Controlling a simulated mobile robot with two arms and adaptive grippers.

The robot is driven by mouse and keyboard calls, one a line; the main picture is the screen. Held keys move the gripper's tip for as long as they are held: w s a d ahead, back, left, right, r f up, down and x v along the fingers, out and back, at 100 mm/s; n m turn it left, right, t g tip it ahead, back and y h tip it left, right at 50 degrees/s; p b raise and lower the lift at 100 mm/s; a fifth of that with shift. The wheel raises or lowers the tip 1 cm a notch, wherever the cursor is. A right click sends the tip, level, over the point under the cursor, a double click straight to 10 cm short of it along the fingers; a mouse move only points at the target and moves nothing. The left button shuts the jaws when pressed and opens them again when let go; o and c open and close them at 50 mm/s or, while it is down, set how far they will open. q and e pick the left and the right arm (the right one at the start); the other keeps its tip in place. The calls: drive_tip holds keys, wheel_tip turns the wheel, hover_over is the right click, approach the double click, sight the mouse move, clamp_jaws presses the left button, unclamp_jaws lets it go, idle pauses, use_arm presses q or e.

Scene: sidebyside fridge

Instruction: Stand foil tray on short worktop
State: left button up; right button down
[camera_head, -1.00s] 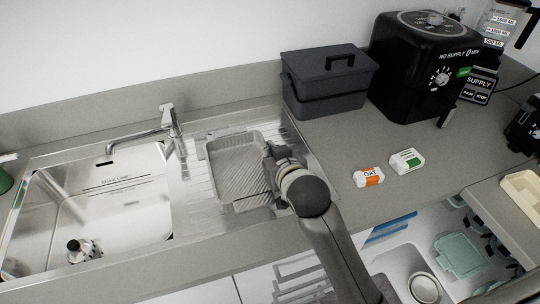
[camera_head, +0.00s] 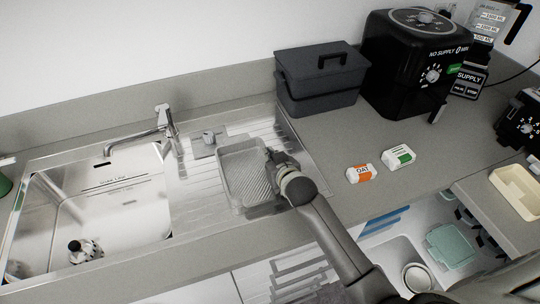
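The foil tray (camera_head: 248,176), a shallow silver rectangular tray with a ribbed base, is over the ribbed sink drainer. Whether it touches the drainer is unclear. My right gripper (camera_head: 272,160) is at the tray's right rim and appears shut on it; its fingertips are partly hidden. My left gripper is not in view. Grey worktop (camera_head: 330,150) runs right of the drainer, and a separate worktop section (camera_head: 490,211) lies at the lower right. I cannot tell which is the short worktop.
A dark lidded box (camera_head: 318,95) and a black air fryer (camera_head: 405,70) stand at the back. An orange-labelled pack (camera_head: 361,174) and a green-labelled pack (camera_head: 398,160) lie on the worktop. A cream tray (camera_head: 518,190) is at the right. The sink (camera_head: 110,220) is left.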

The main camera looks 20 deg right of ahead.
drive_tip(key=shift+f, duration=0.2)
drive_tip(key=c, duration=1.6)
unclamp_jaws()
drive_tip(key=shift+c, duration=0.2)
drive_tip(key=shift+r, duration=0.1)
